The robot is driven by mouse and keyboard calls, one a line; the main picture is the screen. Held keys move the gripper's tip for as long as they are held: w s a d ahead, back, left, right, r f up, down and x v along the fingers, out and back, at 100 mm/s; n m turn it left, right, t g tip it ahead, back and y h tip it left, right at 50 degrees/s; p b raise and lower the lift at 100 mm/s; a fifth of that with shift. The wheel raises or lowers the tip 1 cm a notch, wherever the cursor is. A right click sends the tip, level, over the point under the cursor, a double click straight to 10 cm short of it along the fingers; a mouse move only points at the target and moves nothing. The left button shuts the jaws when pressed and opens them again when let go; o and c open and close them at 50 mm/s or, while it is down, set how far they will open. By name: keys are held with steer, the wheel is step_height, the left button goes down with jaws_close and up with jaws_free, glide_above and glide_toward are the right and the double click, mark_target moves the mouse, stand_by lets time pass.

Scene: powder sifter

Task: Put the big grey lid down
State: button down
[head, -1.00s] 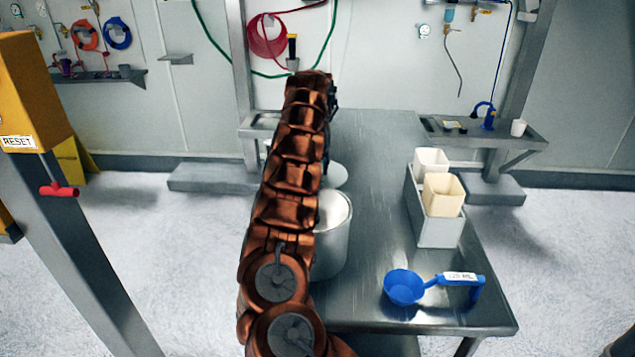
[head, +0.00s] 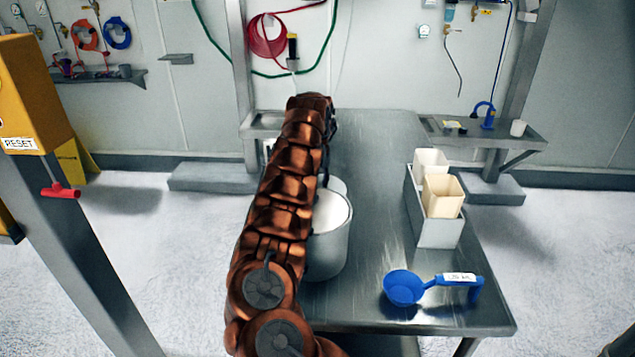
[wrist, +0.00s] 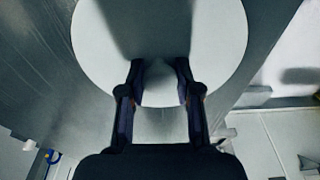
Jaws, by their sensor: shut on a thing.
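The big grey lid (wrist: 215,45) is a flat round disc that fills the upper middle of the wrist view. My gripper (wrist: 159,82) is at its near edge, shut on a small pale part of it, probably its handle. In the head view only a sliver of the lid (head: 337,186) shows, just behind the pot and beside my arm, low over the steel table (head: 375,150). I cannot tell whether it touches the table. My arm hides the gripper there.
A grey pot (head: 330,250) with white contents stands open in front of the lid, partly behind my arm. A blue scoop (head: 404,288) lies near the table's front edge. A grey holder (head: 438,234) with cream containers (head: 443,195) stands at right. The table's back is clear.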

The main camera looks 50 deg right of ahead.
steer(key=c, duration=0.8)
jaws_free()
steer(key=shift+f, duration=0.1)
step_height(320, 180, up, 12)
steer(key=s+a, duration=0.1)
steer(key=shift+a, duration=0.2)
